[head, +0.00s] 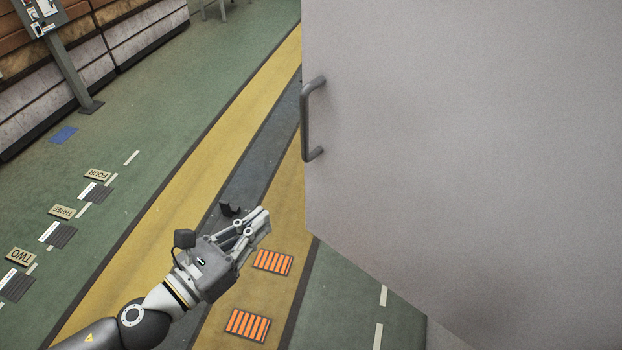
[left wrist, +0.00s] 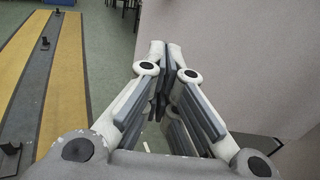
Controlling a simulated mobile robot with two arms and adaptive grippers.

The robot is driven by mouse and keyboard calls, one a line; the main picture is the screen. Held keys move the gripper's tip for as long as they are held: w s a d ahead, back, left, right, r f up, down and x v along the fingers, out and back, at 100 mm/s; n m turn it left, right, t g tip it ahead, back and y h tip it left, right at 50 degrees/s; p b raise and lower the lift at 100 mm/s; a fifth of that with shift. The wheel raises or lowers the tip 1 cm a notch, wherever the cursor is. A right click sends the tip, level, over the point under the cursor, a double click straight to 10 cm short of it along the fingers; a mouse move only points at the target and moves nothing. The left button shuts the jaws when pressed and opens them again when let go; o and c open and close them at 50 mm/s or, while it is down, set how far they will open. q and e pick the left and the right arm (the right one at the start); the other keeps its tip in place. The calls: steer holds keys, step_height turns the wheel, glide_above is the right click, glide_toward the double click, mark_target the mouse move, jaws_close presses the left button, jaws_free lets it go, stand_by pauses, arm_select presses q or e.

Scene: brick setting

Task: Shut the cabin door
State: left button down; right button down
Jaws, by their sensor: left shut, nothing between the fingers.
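The cabin door (head: 460,130) is a large plain light-grey panel that fills the right side of the head view. A dark grey bar handle (head: 306,118) is fixed at its left edge. My left gripper (head: 265,219) is shut and empty, below the handle and a little left of the door's lower corner. In the left wrist view the closed fingers (left wrist: 158,50) point forward, with the door panel (left wrist: 250,60) on the right. I cannot tell whether the fingers touch it. My right gripper is in neither view.
Yellow and dark floor stripes (head: 188,190) run beside the door, with orange striped plates (head: 248,325) on them. A small black post (head: 230,209) stands near my gripper. A grey stand (head: 67,60) is at the upper left. The green floor (head: 150,120) is mostly open.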

arm_select(q)
steer(key=p, duration=0.6)
glide_toward(320, 172)
steer(key=x, duration=0.5)
steer(key=shift+w+d, duration=0.15)
steer(key=shift+d, duration=0.1)
steer(key=shift+x, duration=0.9)
steer(key=shift+f, duration=0.1)
steer(key=shift+m, duration=0.3)
